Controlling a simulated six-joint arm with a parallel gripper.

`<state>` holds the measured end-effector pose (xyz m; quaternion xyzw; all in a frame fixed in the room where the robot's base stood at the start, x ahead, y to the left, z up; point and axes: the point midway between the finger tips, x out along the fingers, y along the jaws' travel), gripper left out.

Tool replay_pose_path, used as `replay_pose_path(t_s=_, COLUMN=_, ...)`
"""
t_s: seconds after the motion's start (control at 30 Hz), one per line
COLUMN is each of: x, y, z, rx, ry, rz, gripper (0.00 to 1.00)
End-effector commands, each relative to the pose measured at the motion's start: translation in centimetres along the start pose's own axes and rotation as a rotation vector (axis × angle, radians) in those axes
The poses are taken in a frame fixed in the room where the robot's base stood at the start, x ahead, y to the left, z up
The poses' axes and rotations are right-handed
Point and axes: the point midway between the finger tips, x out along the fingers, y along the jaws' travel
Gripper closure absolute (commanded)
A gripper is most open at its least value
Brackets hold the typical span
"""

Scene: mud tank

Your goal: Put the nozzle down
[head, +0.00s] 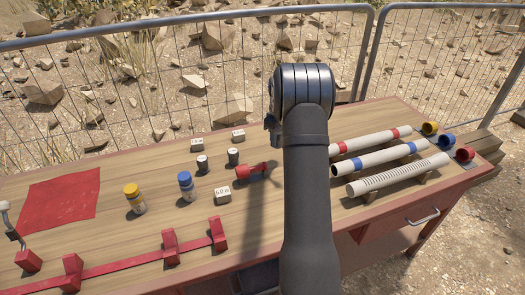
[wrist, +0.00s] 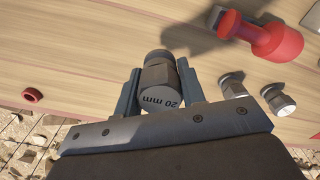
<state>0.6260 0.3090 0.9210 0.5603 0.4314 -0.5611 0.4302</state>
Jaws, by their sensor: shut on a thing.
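The nozzle (wrist: 159,97) is a dark grey piece with a hexagonal body and an end face marked "20 mm". My gripper (wrist: 160,82) is shut on it in the wrist view, with one finger on each side. Bare wood shows around the nozzle, and it seems held above the table; the exact gap cannot be told. Two smaller dark pieces with pale ends stand to the right in the wrist view, the nearer one (wrist: 232,86) and another (wrist: 278,99).
A red flanged piece (head: 251,171) lies left of my arm; it also shows in the wrist view (wrist: 262,36). Tubes (head: 380,158) lie at right. A red cloth (head: 58,198) lies left.

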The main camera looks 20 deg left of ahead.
Motion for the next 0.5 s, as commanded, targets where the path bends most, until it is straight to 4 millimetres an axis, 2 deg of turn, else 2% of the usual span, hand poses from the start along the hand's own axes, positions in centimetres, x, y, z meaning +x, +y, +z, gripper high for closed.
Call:
replay_pose_path(t_s=0.03, x=0.8, y=-0.4, z=-1.3, rx=-0.005, ry=-0.001, rz=-0.001, gripper=0.87)
replay_pose_path(t_s=0.2, x=2.8, y=-1.2, z=-4.5, rx=-0.002, ry=0.000, rz=0.000, gripper=0.87)
replay_pose_path(t_s=0.33, x=3.6, y=-1.5, z=-5.8, rx=-0.001, ry=0.000, rz=0.001, gripper=0.87)
replay_pose_path(t_s=0.5, x=4.4, y=-1.6, z=-6.1, rx=0.000, ry=0.000, rz=0.000, gripper=0.87)
